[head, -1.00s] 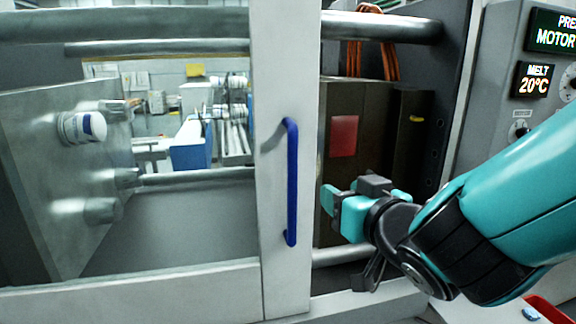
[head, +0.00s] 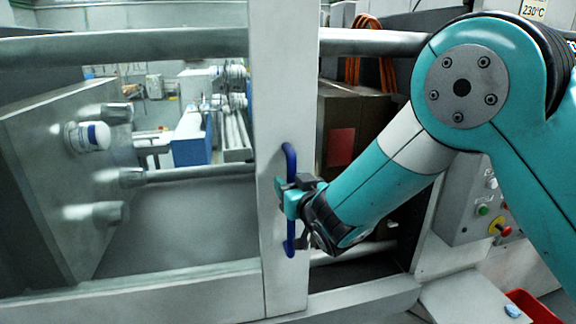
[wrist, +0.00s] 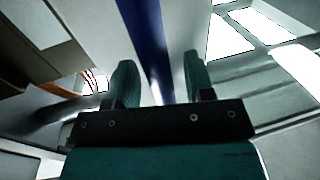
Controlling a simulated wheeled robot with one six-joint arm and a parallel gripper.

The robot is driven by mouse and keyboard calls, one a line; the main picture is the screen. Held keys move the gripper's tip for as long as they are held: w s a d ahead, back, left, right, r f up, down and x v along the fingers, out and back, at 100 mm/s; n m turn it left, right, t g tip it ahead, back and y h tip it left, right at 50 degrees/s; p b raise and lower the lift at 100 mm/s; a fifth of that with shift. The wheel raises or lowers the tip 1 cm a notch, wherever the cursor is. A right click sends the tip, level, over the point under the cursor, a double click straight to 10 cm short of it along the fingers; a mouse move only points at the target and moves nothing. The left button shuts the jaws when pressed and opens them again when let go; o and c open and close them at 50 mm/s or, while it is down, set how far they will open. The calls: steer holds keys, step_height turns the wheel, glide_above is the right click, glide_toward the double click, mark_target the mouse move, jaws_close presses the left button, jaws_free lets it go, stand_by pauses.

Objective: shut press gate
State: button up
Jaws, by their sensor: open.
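The press gate (head: 284,60) is a light grey frame with a clear window on its left side. To its right is an opening where the dark mould block and a red plate show. The gate's blue upright handle (head: 289,160) is on its right post. My gripper (head: 283,198) is at the handle's lower half, with its open fingers hiding part of it. In the wrist view the blue handle (wrist: 147,45) runs between the two teal fingers of my gripper (wrist: 160,85), with a gap visible on either side.
A control panel (head: 480,205) with buttons stands right of the opening. A red bin (head: 535,305) is at the lower right.

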steer(key=shift+x, duration=0.95)
steer(key=shift+c, duration=0.5)
